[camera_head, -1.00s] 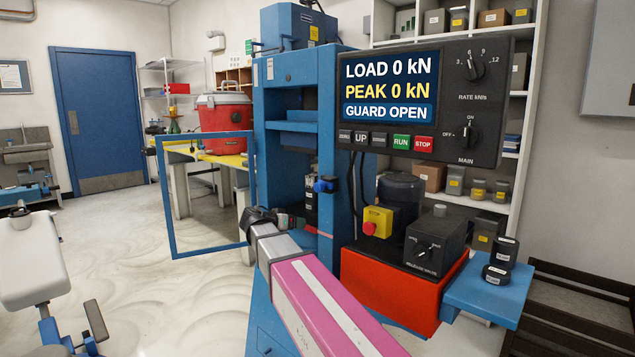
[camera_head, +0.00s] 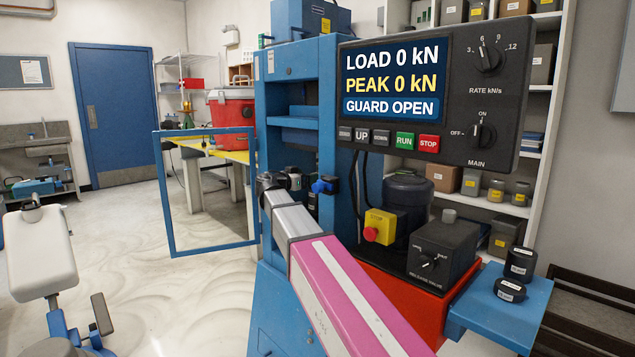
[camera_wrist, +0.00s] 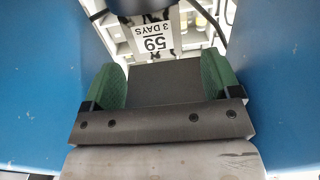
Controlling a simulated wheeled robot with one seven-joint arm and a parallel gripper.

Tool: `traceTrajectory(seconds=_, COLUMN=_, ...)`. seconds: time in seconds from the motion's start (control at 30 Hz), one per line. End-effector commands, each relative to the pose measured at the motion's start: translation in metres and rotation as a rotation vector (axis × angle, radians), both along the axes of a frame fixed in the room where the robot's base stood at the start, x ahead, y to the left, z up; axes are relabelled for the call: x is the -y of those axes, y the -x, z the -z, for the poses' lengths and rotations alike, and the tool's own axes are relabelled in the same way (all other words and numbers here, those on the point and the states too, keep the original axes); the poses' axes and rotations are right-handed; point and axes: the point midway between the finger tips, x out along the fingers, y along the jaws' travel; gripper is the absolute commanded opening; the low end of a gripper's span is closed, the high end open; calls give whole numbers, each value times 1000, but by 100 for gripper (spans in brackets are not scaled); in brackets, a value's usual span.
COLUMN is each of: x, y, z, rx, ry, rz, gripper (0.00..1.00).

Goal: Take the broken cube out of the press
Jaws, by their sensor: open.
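The press (camera_head: 290,70) is a blue frame, and its display reads LOAD 0 kN, PEAK 0 kN, GUARD OPEN. Its blue-framed guard door (camera_head: 168,205) stands open to the left. My arm reaches to the press opening, where my gripper is largely hidden in the head view. In the wrist view my gripper (camera_wrist: 162,82) is open, its green pads apart with nothing clearly between them. Blue press walls (camera_wrist: 40,90) flank it. Beyond the pads is a white label (camera_wrist: 153,40) reading 59, 3 DAYS.
The control box (camera_head: 435,95) overhangs the right of my arm. Below it are a yellow box with a red button (camera_head: 378,227) and a release-valve box (camera_head: 440,252). Small dark cylinders (camera_head: 520,263) stand on a blue side shelf. Open floor (camera_head: 150,290) lies left.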

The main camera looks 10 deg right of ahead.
Motion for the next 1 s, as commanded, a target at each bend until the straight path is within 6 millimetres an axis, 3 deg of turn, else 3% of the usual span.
traceTrajectory(seconds=0.17, x=9, y=-6, z=2, rx=-1, ry=1, rz=-1, gripper=83)
traceTrajectory(seconds=0.47, x=43, y=-27, z=5, rx=-1, ry=1, rz=1, gripper=83)
traceTrajectory(seconds=0.7, x=45, y=-28, z=5, rx=-1, ry=1, rz=-1, gripper=83)
traceTrajectory(seconds=0.73, x=45, y=-28, z=5, rx=-1, ry=1, rz=-1, gripper=80)
traceTrajectory(seconds=0.77, x=45, y=-28, z=5, rx=-1, ry=1, rz=-1, gripper=70)
traceTrajectory(seconds=0.9, x=45, y=-28, z=5, rx=-1, ry=0, rz=-1, gripper=24)
traceTrajectory(seconds=1.0, x=45, y=-28, z=5, rx=-1, ry=1, rz=-1, gripper=21)
